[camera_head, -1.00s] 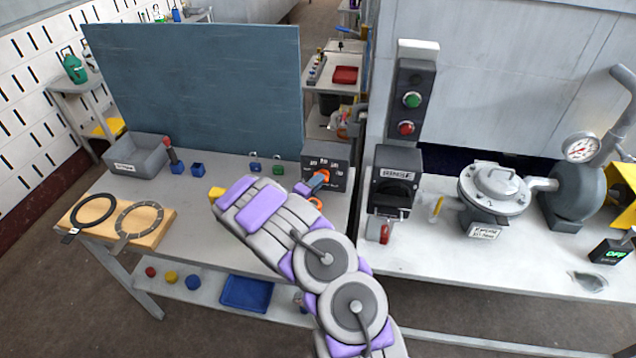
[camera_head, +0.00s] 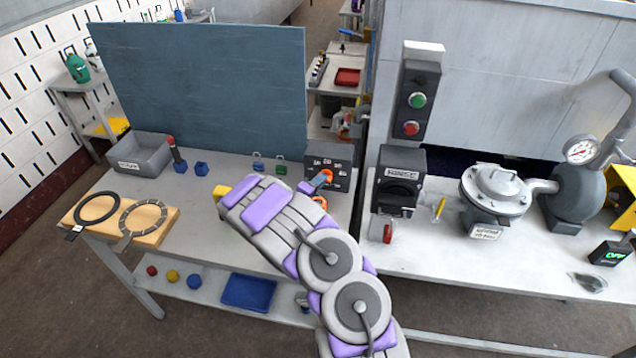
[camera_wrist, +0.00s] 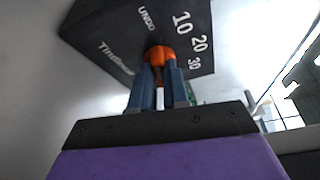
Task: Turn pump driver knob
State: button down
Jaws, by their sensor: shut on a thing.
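A dark control box (camera_head: 343,186) with white numbers stands on the left bench near its right end. Its orange knob (camera_head: 327,175) is on the front face; it also shows in the wrist view (camera_wrist: 160,53), near the printed 10, 20 and 30 and the word UNDO. My gripper (camera_head: 321,181) reaches the box from the front left. In the wrist view its two blue fingers (camera_wrist: 159,68) are closed on the orange knob, one on each side. The fingers hide part of the knob, and its pointing direction cannot be told.
A second orange part (camera_head: 320,201) sits low on the box. A black switch box (camera_head: 402,165) stands close on the right, beside a lidded metal vessel (camera_head: 495,190). A grey bin (camera_head: 140,153) and small blue blocks are at the left bench's back. A blue panel rises behind.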

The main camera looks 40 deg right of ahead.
jog(key=m, duration=0.1)
jog(key=m+y, duration=0.1)
jog(key=m, duration=0.2)
jog(key=shift+s+d+r+y+b, duration=0.1)
jog(key=shift+s+d+y+b, duration=0.2)
jog(key=shift+s+y, duration=0.1)
jog(key=shift+m+t+y+b, duration=0.3)
jog(key=shift+m+y+b, duration=0.3)
jog(key=shift+m, duration=0.4)
jog(key=shift+a, duration=0.1)
jog(key=c, duration=1.1)
grip_release()
jog(key=shift+w, duration=0.15)
jog(key=shift+r, duration=0.1)
